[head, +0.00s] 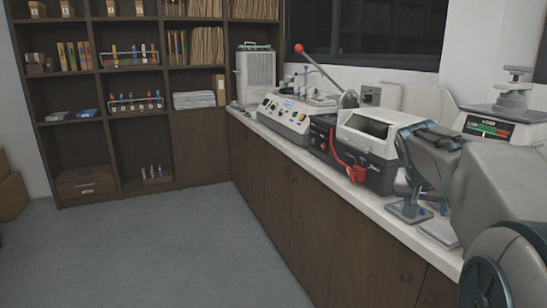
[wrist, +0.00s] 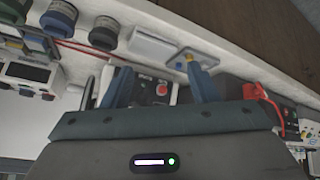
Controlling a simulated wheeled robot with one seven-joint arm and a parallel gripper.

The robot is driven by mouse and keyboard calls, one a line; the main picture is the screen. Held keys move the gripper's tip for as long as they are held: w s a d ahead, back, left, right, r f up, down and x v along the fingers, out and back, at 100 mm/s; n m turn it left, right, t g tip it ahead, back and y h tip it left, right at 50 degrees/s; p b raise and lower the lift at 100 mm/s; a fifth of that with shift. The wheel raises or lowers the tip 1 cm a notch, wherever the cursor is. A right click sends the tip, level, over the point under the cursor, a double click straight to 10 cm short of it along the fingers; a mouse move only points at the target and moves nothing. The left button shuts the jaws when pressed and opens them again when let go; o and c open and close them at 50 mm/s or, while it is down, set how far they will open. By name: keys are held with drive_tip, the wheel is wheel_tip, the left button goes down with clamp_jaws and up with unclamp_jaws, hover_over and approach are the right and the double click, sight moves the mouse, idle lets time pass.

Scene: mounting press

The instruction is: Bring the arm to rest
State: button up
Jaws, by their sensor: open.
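My gripper (wrist: 157,70) is open, with its two blue fingers apart and nothing held between them in the wrist view. A dark panel with a red button shows beyond the gap. In the head view my arm comes in from the right edge and reaches over the worktop (head: 394,217). It covers part of the right end of the counter. Any contact between the fingertips and things on the worktop cannot be told.
A white-topped machine (head: 370,133) with a red clamp (head: 357,174) stands left of my arm. A control box (head: 287,117) and red-knobbed lever (head: 320,66) are farther back. A scale-like device (head: 492,127) stands behind my arm. The floor (head: 150,250) is clear.

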drive_tip(key=s+a+n+g+y+p, duration=0.2)
drive_tip(key=s+a+n+y+p, duration=0.3)
drive_tip(key=s+a+p, duration=0.9)
drive_tip(key=s+a+n, duration=0.1)
drive_tip(key=s+a, duration=0.4)
drive_tip(key=s, duration=0.3)
drive_tip(key=shift+n, duration=0.4)
drive_tip(key=shift+a, duration=0.1)
